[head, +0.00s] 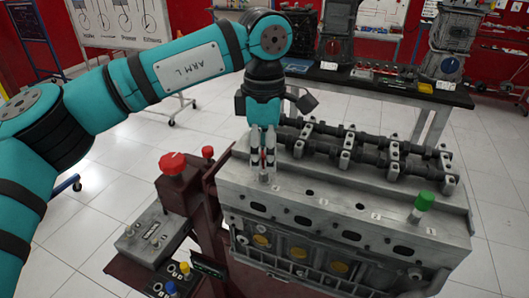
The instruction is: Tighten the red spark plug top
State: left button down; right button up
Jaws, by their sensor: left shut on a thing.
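My left gripper (263,160) points straight down over the left end of the engine head (310,190). Its fingers are close together and shut on a spark plug standing at the leftmost plug hole. A little grey metal (265,179) shows below the fingertips; the fingers hide the rest, and I cannot make out a red top between them. A green spark plug top (424,201) stands at the right end of the head. My right gripper is not in view.
Camshafts (370,150) on brackets run along the back of the engine. A red knob (173,163) and a smaller red one (208,152) stand left of it, above a grey control box (150,235). A black table (390,88) stands behind.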

pick_arm(q)
jog(key=m, duration=0.4)
jog(key=shift+r+m, duration=0.1)
jog(key=shift+m, duration=0.3)
jog(key=m, duration=0.5)
jog(key=shift+p, duration=0.3)
jog(key=m, duration=0.5)
jog(key=shift+m, duration=0.4)
jog(key=shift+m+p, duration=0.3)
jog(key=shift+m, duration=1.9)
